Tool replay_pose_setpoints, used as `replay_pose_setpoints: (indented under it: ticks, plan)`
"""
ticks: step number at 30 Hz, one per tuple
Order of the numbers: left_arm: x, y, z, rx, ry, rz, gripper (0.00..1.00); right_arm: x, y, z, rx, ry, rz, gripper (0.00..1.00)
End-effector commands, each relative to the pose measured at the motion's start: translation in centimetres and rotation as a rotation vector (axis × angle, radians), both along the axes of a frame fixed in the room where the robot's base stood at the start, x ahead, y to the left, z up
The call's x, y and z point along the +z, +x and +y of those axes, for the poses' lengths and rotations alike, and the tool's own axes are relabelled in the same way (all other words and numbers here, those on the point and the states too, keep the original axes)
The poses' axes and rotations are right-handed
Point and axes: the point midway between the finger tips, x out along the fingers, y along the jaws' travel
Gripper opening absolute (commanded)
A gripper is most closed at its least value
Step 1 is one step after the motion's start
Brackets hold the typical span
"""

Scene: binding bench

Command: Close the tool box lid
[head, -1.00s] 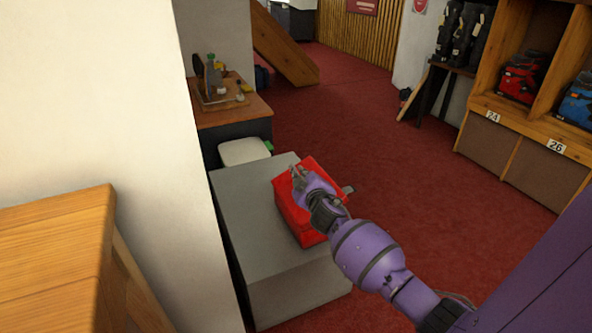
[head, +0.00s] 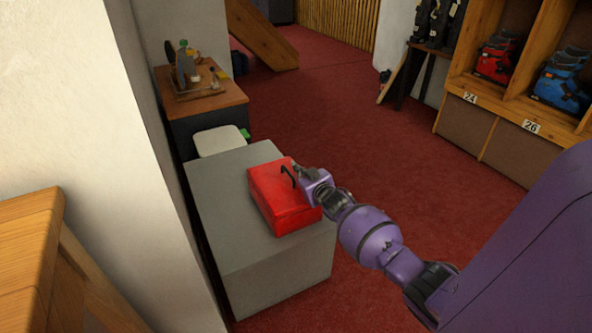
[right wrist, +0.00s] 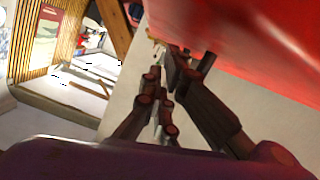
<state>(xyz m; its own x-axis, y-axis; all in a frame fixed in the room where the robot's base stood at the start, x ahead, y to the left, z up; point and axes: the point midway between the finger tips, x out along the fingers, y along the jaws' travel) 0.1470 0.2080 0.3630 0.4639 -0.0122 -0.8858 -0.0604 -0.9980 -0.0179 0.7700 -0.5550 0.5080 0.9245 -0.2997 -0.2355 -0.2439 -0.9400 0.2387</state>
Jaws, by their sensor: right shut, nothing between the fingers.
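The red tool box (head: 283,207) sits on the grey bench top (head: 226,222) in the head view. In the right wrist view the fingers (right wrist: 177,72) are beside a blurred red surface of the box (right wrist: 265,45). My left gripper is not in view.
A white-topped stool or bin (head: 220,140) stands behind the grey bench. A wooden table with tools (head: 210,105) is further back. A white wall (head: 85,120) and a wooden bench (head: 28,260) are at left. Red carpet (head: 345,120) is open to the right.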

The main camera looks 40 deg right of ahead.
Motion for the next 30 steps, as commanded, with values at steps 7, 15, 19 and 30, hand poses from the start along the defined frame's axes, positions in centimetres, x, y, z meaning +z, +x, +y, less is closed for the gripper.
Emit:
replay_pose_setpoints:
  ticks: [7,15,19,30]
  plan:
    - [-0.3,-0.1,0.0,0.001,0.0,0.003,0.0,-0.7,-0.1,-0.4,0.0,-0.002,0.0,0.0]
    - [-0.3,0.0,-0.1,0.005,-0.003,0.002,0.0,-0.7,-0.1,-0.4,0.0,-0.002,0.001,0.0]
    - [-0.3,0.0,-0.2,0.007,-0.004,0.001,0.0,-0.7,-0.1,-0.4,0.0,-0.002,0.0,0.0]
    - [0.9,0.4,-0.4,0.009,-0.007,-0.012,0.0,-0.1,-0.9,-0.3,0.001,-0.002,0.001,0.0]
